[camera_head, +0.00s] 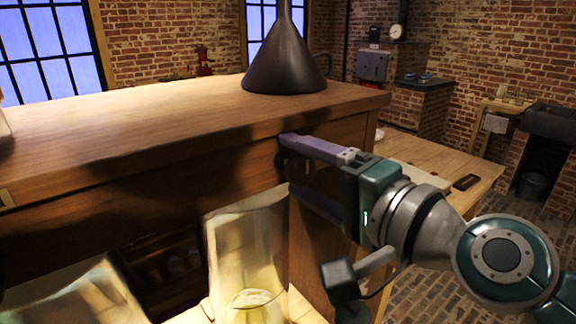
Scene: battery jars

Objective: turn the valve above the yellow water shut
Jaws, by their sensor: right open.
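A glass jar (243,245) stands under the wooden cabinet's front edge, with pale yellow water (252,300) low in it. A dark, rounded part (297,168), which looks like the valve, shows against the cabinet front above this jar. My right gripper (288,163) comes in from the right with its fingers open, one above and one below the dark part. Whether the fingers touch it I cannot tell. The fingers and shadow partly hide the valve, so its angle is unclear. My left gripper is out of view.
A second glass jar (75,295) stands at lower left. A dark cone-shaped funnel (284,65) sits on the cabinet top (150,115). A wooden table (430,155) with a small dark object (466,182) lies behind my right arm.

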